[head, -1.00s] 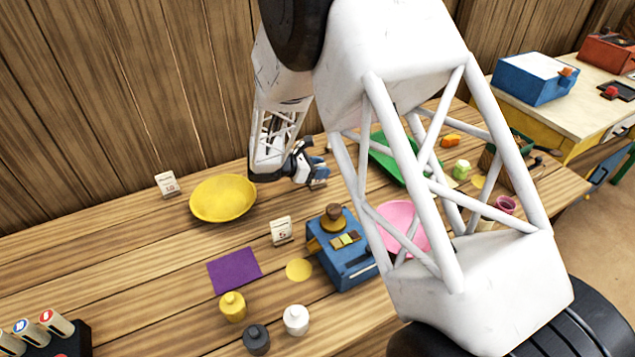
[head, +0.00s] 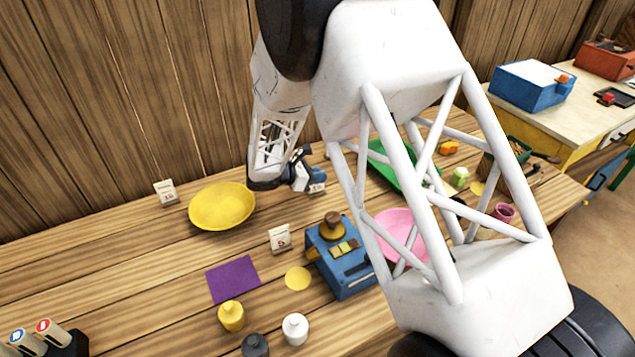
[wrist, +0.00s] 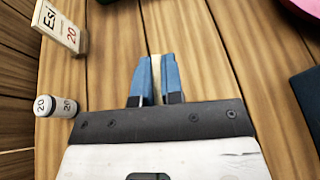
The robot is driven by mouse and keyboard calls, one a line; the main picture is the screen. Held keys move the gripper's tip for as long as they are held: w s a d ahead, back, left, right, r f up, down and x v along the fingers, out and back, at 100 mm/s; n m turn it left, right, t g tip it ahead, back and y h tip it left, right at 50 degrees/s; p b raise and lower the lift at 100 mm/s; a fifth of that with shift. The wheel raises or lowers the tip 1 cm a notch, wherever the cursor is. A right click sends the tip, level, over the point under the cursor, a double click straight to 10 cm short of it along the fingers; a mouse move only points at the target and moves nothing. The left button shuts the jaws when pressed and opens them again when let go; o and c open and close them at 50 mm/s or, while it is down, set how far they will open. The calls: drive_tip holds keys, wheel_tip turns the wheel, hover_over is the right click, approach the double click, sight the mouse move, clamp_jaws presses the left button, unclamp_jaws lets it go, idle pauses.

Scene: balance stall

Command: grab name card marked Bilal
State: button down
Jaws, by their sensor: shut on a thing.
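My gripper (head: 312,184) is low over the table beyond the blue box. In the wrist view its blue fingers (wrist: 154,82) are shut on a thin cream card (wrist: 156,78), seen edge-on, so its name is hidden. A pale card face (head: 318,188) shows at the fingertips in the head view, too small to read. A card marked Esi 20 (wrist: 60,28) stands to the left in the wrist view, apart from the fingers. Other cards stand left of the yellow dish (head: 166,193) and by the blue box (head: 282,239); their names are not readable.
A small cylinder marked 20 (wrist: 55,106) stands near the Esi card. The yellow dish (head: 222,206), blue box (head: 342,262), pink dish (head: 398,226) and green tray (head: 381,165) surround the gripper. My arm covers part of the table's right side.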

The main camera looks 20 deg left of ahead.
drive_tip(key=shift+r, duration=4.95)
drive_tip(key=shift+w, duration=0.1)
